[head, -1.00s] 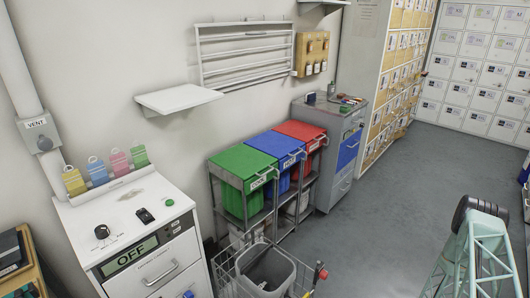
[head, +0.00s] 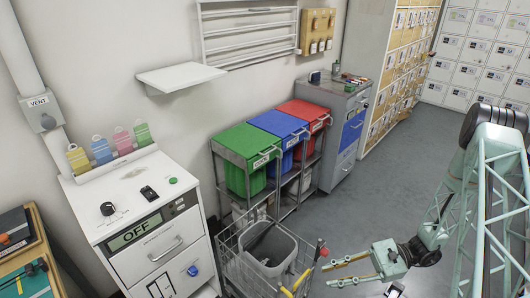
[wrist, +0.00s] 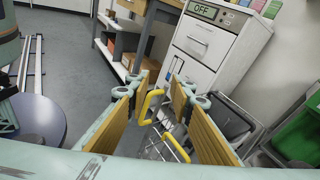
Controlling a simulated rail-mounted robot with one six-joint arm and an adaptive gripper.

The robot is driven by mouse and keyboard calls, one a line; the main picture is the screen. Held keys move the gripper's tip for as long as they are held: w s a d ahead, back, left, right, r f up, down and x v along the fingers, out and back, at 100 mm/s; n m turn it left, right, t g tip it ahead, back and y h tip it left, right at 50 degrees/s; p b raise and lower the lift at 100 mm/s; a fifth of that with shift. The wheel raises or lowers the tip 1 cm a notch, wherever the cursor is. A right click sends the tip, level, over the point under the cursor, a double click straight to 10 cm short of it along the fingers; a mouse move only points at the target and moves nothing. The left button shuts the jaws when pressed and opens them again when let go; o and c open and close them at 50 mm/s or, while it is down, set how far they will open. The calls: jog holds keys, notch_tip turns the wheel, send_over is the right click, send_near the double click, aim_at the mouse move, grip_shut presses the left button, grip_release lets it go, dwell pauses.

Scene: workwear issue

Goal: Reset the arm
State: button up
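My gripper (head: 347,272) is at the lower right of the head view, at the end of my pale green lattice arm. Its two yellow-padded fingers stand apart with nothing between them. In the wrist view my gripper (wrist: 158,100) also shows its fingers spread, with the wire cart behind the gap. The gripper is in open air to the right of the wire cart (head: 240,272), near the cart's handle side.
The wire cart holds a grey bin (head: 268,265) and has yellow and red handle parts. A white cabinet (head: 150,235) reading OFF stands left. Green (head: 247,142), blue (head: 278,124) and red (head: 303,112) lidded bins sit on a rack. Floor toward the lockers (head: 484,52) is clear.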

jog(key=s+a+r+n+g+h, duration=0.1)
jog(key=s+r+n+h, duration=0.15)
jog(key=r, duration=0.85)
jog(key=s+a+r+n+h, duration=0.15)
jog(key=r+n+h, duration=0.25)
jog(key=r, duration=0.8)
jog(key=s+r+n+g+h, duration=0.1)
jog(key=s+r+n+h, duration=0.2)
jog(key=r, duration=0.8)
jog(key=s+r+n+t+h, duration=0.5)
jog(key=s+r+t, duration=0.3)
jog(key=s+r, duration=1)
jog(key=shift+d+r+h, duration=0.25)
jog(key=shift+d+h, duration=0.1)
jog(key=shift+h, duration=0.2)
dwell(2.2)
